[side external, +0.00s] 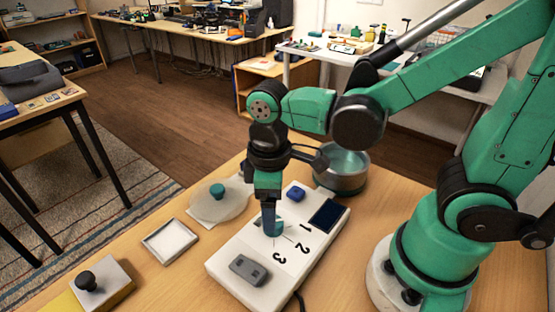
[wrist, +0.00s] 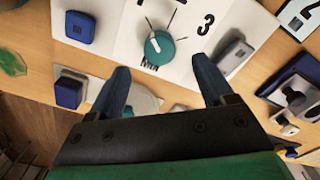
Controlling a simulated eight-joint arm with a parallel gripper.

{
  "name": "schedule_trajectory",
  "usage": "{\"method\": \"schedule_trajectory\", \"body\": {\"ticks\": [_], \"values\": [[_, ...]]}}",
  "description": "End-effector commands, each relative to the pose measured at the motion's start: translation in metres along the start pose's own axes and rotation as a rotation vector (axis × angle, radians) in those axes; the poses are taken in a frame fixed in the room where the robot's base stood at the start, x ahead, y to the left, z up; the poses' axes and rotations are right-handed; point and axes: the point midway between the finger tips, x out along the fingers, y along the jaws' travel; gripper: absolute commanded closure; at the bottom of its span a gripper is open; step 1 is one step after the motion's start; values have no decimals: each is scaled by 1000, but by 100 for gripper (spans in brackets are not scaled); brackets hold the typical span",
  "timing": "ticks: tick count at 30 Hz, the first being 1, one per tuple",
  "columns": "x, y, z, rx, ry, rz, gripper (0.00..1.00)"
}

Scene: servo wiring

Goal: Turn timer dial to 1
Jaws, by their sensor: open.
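The teal timer dial (wrist: 158,47) sits on a white panel and carries a short white mark. Printed tick lines surround it, and the numeral 3 (wrist: 205,24) shows to its upper right in the wrist view. In the side view the numerals 1 (side external: 305,227), 2 (side external: 302,247) and 3 (side external: 279,258) run along the white panel (side external: 228,262). My gripper (wrist: 160,65) is open, its fingers pointing down over the panel, one on each side of the dial in the picture. In the side view my gripper (side external: 271,229) largely hides the dial. I cannot tell which numeral the white mark faces.
The panel also bears a grey switch (side external: 249,269), a blue button (side external: 296,194) and a dark square (side external: 328,214). A metal pot (side external: 343,180) stands behind. A lid (side external: 208,208), white tray (side external: 170,242) and black-knobbed block (side external: 103,283) are on the left.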

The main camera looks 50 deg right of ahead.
Motion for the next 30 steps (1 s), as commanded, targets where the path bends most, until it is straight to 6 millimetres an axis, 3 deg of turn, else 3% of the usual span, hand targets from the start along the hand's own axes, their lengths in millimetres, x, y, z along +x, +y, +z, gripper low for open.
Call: {"method": "schedule_trajectory", "body": {"ticks": [6, 19, 30], "values": [[-15, 0, 1, 0, 0, 0, 25], [-19, 3, 1, 23, 22, 8, 25], [-54, 56, 9, 481, 474, 154, 25]]}}
